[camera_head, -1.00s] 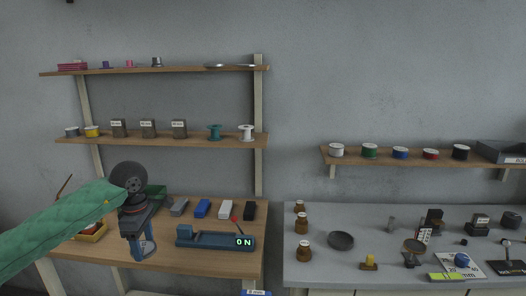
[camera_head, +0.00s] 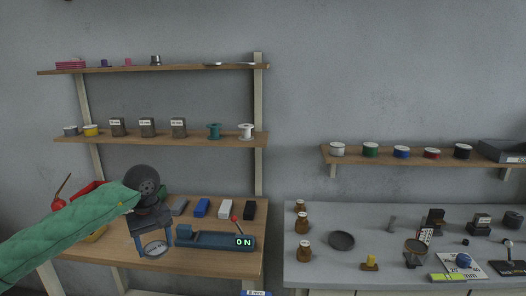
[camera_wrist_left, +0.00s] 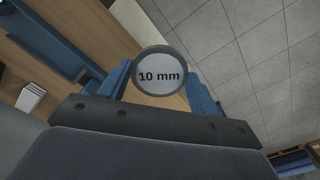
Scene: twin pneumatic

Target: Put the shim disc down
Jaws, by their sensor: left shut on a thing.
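The shim disc (camera_head: 155,249) is a round, pale disc with a dark rim. In the left wrist view the disc (camera_wrist_left: 160,76) reads "10 mm". My left gripper (camera_head: 154,240) has its blue fingers shut on the disc, one on each side. It holds the disc at the left part of the wooden bench (camera_head: 205,262); I cannot tell from the head view how high. In the wrist view the disc overlaps the bench edge, with floor tiles beyond. My right gripper is not in view.
A blue device (camera_head: 205,240) with a lit "ON" display and red lever stands right of the gripper. Shelves (camera_head: 200,139) hang above. A grey table (camera_head: 320,272) stands at right.

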